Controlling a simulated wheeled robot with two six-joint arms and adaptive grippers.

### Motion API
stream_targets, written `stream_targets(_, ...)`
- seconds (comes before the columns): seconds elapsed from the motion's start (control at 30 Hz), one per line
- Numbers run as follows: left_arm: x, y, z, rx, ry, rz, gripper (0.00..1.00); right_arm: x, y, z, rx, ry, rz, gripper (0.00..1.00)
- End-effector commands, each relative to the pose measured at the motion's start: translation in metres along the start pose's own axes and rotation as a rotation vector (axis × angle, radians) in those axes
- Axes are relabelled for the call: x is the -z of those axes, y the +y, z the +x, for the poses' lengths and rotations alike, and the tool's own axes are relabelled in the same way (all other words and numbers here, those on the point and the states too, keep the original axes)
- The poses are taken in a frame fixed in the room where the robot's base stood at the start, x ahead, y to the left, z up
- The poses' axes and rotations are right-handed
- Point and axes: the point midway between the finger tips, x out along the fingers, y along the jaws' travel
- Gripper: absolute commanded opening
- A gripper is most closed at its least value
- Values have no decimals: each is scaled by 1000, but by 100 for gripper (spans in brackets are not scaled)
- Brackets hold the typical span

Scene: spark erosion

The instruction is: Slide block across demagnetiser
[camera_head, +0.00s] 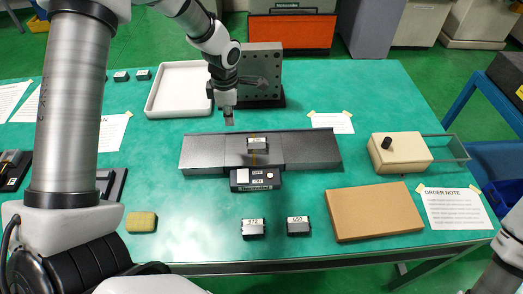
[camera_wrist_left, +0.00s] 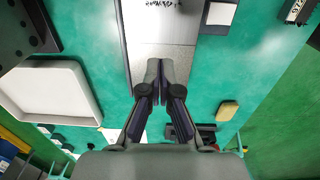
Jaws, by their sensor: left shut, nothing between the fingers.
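The demagnetiser (camera_head: 205,150) is a long grey plate with a dark control box (camera_head: 255,180) on its front side. A small steel block (camera_head: 257,144) with a pale label sits on the middle of the plate. My left gripper (camera_head: 229,119) is shut and empty, above and behind the plate, left of the block and apart from it. In the left wrist view the shut fingertips (camera_wrist_left: 166,68) hang over the plate (camera_wrist_left: 160,32). Dark marks at the top edge there are too cut off to identify. My right gripper is not visible.
Two labelled blocks (camera_head: 253,229) (camera_head: 298,226) stand in front. A white tray (camera_head: 180,88) and a holed angle plate (camera_head: 262,70) stand behind. A yellow sponge (camera_head: 141,222) lies front left; a brown board (camera_head: 372,210) and a beige box (camera_head: 400,152) lie right.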

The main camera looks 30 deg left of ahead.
Motion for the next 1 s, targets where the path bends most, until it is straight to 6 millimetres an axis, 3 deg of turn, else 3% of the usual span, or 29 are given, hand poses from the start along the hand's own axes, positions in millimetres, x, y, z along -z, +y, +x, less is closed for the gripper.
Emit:
stream_targets(0.27,5,-5,25,25,-4,-14,0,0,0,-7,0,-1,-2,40)
stream_targets(0.67,4,-7,110,24,-3,-12,0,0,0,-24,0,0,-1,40)
stream_targets(0.8,-23,-5,105,19,-4,-10,0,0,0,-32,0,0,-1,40)
stream_targets(1.0,-36,-5,106,21,-7,-13,0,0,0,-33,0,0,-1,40)
